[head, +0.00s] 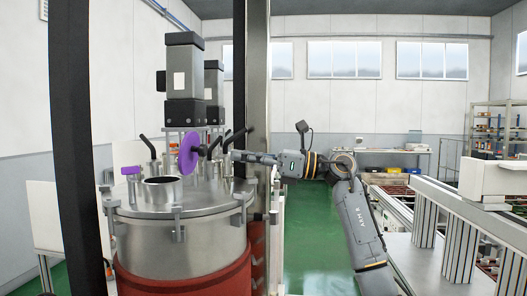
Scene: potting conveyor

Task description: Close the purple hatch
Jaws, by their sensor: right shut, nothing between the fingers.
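The purple hatch (190,152) is a round disc standing upright, on edge, above the lid of a steel tank (180,212). A dark knob shows on its right side. An open round port (162,189) with a short steel collar stands on the lid, below and left of the disc. My right gripper (236,156) reaches in from the right, its fingers shut and empty, just right of the disc and its knob. I cannot tell whether the fingertips touch the knob. My left gripper is not in view.
A smaller purple part (131,170) sits at the lid's left. A steel post (257,90) stands close beside my right gripper. Green floor (315,250) lies open to the right, before a conveyor (440,215).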

